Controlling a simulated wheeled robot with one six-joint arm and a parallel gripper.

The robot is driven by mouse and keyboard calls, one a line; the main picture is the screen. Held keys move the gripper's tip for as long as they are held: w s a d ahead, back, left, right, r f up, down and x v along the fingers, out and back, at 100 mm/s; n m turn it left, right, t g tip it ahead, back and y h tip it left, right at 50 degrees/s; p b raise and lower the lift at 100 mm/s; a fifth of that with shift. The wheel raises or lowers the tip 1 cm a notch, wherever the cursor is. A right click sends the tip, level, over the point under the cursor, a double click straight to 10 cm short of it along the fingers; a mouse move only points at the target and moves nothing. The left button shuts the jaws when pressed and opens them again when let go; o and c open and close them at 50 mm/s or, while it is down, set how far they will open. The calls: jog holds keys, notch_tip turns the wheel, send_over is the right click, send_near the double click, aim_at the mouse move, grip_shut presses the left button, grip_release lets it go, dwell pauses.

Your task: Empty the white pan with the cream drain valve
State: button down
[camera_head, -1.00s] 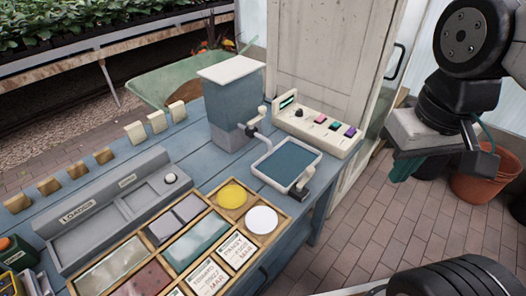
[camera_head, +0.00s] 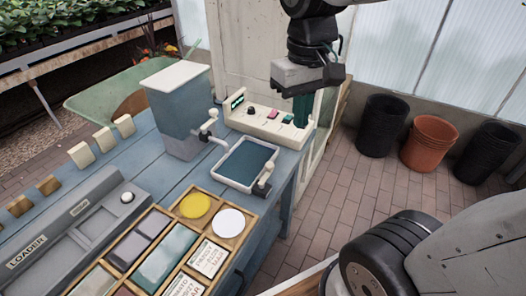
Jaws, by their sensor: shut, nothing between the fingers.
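The white pan (camera_head: 231,184) sits on the blue bench and holds dark blue-grey liquid. Its drain valve (camera_head: 263,187), with a cream lever, is at the pan's right front corner. My gripper (camera_head: 302,122) is shut and empty, pointing down with dark teal fingers. In the picture it lies above and right of the pan and valve, in front of the right end of the cream control panel (camera_head: 257,126). It appears apart from the valve. I cannot tell whether the fingertips touch the panel, and they hide part of it.
A blue-grey tank (camera_head: 180,122) with a cream lid and a tap (camera_head: 208,126) stands left of the pan. A wooden tray (camera_head: 243,237) with yellow and white discs lies in front. Black and orange pots (camera_head: 428,146) stand on the floor at right.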

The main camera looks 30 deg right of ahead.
jog(key=g, duration=0.2)
send_over(266, 175)
jog(key=d, duration=0.1)
notch_tip(266, 175, down, 3)
jog(key=w+f+n, duration=0.1)
jog(key=w+f, duration=0.7)
jog(key=w, duration=0.2)
jog(key=shift+w+a+f+g, duration=0.15)
jog(key=shift+w+a+g, duration=0.1)
jog(key=shift+a+g, duration=0.2)
jog(key=shift+f, duration=0.1)
jog(key=s+f, duration=0.1)
jog(key=f, duration=0.2)
jog(key=s+f, duration=0.2)
jog(key=f, duration=0.1)
jog(key=s+f, duration=0.2)
jog(key=f, duration=0.2)
jog(key=shift+s+d, duration=0.15)
jog(key=shift+d, duration=0.25)
jog(key=shift+s+d, duration=0.1)
jog(key=shift+s, duration=0.4)
